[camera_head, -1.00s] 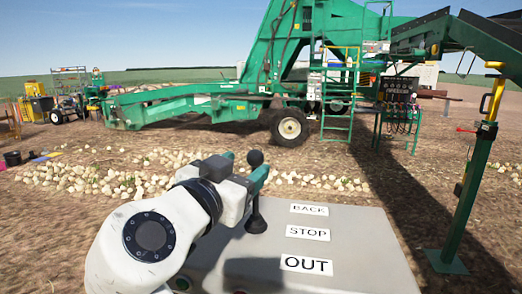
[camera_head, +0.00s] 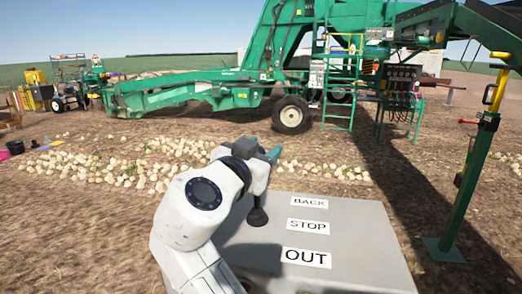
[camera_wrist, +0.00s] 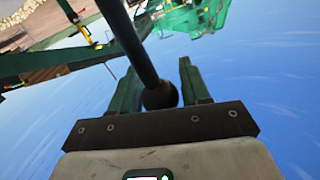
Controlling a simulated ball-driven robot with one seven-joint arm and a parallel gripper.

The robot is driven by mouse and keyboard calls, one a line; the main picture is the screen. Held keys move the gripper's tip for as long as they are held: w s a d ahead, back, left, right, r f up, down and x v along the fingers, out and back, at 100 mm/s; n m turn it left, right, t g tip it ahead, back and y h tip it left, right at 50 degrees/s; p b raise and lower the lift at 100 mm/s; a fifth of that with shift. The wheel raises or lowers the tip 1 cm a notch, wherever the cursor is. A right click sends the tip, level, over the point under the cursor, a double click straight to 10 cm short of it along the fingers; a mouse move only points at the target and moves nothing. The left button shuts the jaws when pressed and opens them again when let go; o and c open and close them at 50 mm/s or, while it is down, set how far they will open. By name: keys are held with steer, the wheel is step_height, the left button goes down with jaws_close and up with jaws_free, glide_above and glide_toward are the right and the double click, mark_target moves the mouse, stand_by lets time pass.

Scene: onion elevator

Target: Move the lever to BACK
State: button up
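The lever is a dark rod with a round black knob (camera_wrist: 160,95), seen in the wrist view running from the top edge down to the knob. The knob lies between the two green fingers of my gripper (camera_wrist: 162,80), which stand apart. Whether they press on it is not clear. In the head view my gripper (camera_head: 272,154) is above the control box (camera_head: 370,225), and the black lower part of the lever (camera_head: 257,217) shows beneath it. The knob is hidden there. The labels BACK (camera_head: 310,202), STOP (camera_head: 309,227) and OUT (camera_head: 306,257) run from far to near, right of the lever.
A green post (camera_head: 468,185) stands right of the box. A large green machine (camera_head: 200,93) with wheels stands beyond. Onions (camera_head: 125,172) lie in rows on the soil between. The space above the box's right half is clear.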

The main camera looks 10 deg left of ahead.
jaws_close()
stand_by(0.3)
steer(key=shift+w+r, duration=0.1)
steer(key=shift+w, duration=0.15)
steer(key=w+f+g, duration=0.2)
steer(key=w+g, duration=0.1)
steer(key=w, duration=0.2)
steer(key=shift+w+f+n+g+p, duration=0.3)
steer(key=shift+w+f+g+p, duration=0.05)
steer(key=shift+w+g+p, duration=0.1)
jaws_free()
steer(key=shift+f, duration=0.1)
steer(key=o, duration=0.3)
